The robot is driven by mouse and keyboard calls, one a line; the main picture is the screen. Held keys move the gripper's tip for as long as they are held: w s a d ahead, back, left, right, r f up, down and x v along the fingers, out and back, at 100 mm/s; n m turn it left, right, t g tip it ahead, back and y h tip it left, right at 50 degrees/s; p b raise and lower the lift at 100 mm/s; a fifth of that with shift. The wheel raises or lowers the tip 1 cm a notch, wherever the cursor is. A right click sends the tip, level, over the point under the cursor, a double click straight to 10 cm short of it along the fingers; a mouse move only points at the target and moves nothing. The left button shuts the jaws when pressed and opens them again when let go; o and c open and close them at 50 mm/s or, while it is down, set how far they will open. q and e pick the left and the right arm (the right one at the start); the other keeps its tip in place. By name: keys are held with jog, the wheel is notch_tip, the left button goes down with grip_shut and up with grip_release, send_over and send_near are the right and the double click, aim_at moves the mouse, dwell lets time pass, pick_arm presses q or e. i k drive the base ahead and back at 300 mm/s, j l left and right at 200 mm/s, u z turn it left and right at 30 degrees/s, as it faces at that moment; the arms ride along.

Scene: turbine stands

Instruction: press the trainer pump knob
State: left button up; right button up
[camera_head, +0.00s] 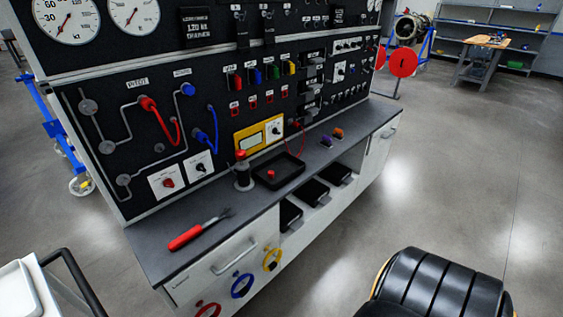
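The trainer (110,125) is a black upright panel on a grey bench, at left and centre. Low on the panel are two white plates, one with a red knob (168,183) and one with a dark knob (200,167). A grey cylinder with a red top (242,172) stands on the bench, and a small red knob-like piece (271,174) is in the black tray (290,172). The labels are too small to read, so I cannot tell which is the pump knob. Neither gripper is in view.
A red-handled tool (187,237) lies on the bench's near end. A black ribbed padded object (435,287) is at the lower right. A white cart (20,290) with a black rail is at the lower left. The grey floor (470,190) at right is clear.

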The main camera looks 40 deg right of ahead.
aim_at(240, 154)
jog(key=z, duration=1.05)
